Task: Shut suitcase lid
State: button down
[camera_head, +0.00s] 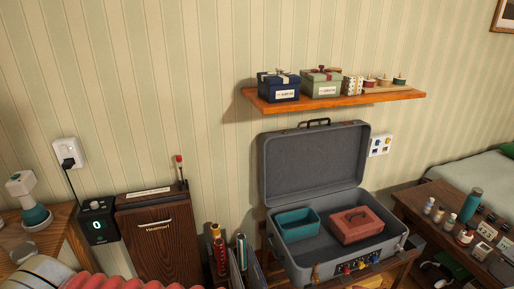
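The grey suitcase (277,239) stands open on a wooden stand or bench in the lower right middle. Its lid (315,163) is raised, close to upright, leaning back toward the wall, with a dark handle on its top edge. Inside the base lie a teal open box (298,224) at the left and a reddish box with a handle (356,226) at the right. Small coloured pieces show on the front of the base. My gripper is not visible in this view, so its position and state do not show.
A wooden shelf (350,101) with gift boxes hangs above the lid. A brown wooden cabinet (160,240) and upright rolls (217,247) stand to the left. A low table (430,228) with bottles (470,205) is at the right, with a bed (480,172) behind it.

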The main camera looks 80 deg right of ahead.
aim_at(297, 165)
jog(key=z, duration=0.6)
jog(key=i, duration=1.05)
jog(key=z, duration=0.55)
